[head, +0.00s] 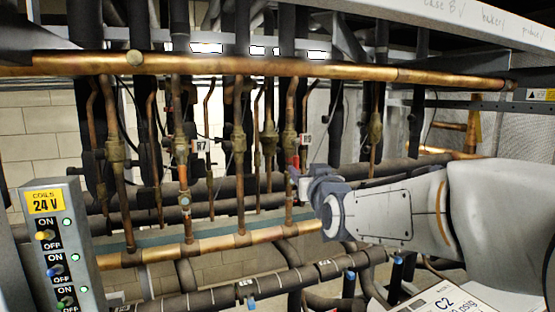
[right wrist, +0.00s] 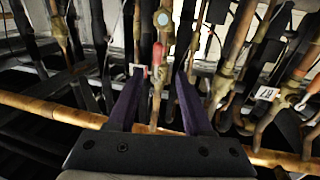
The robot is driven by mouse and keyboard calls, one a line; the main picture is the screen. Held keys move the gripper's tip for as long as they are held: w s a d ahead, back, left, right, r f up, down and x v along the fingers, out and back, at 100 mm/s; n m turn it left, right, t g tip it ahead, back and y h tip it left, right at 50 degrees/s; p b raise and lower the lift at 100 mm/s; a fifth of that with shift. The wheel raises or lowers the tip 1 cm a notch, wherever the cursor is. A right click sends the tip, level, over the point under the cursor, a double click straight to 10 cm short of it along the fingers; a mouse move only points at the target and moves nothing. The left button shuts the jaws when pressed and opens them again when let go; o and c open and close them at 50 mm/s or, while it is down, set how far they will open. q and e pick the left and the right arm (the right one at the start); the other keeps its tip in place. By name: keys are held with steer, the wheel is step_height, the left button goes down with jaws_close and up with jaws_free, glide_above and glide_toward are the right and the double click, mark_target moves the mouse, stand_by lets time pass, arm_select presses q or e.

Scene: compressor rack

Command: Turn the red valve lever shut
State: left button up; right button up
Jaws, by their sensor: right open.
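The red valve lever (head: 294,162) is a small red handle on a vertical copper pipe, just below the R9 tag (head: 306,139). It appears to lie roughly along the pipe. My right gripper (head: 296,180) reaches in from the right, close to the lever, and partly hides the pipe. In the right wrist view the red lever (right wrist: 157,53) shows between and just beyond the two dark fingertips of my open right gripper (right wrist: 159,74). The fingers stand to either side of the pipe, with nothing gripped. Whether they touch it is unclear. My left gripper is not in view.
A horizontal copper pipe (head: 300,67) crosses above, and a lower one (head: 205,246) runs below. Several vertical pipes with brass valves stand close by, one with an R7 tag (head: 200,146). A grey switch box (head: 88,245) is at the lower left, and a C2 label (head: 440,303) at the bottom right.

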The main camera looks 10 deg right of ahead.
mark_target(297, 162)
steer(key=w+p, duration=0.2)
steer(key=w, duration=0.1)
steer(key=w+p, duration=0.1)
steer(key=w, duration=0.2)
steer(key=w+p, duration=0.2)
steer(key=w, duration=0.1)
steer(key=shift+d+r+p, duration=0.1)
steer(key=shift+d+p, duration=0.2)
steer(key=shift+w+a, duration=0.1)
steer(key=shift+w, duration=0.4)
jaws_close()
stand_by(0.6)
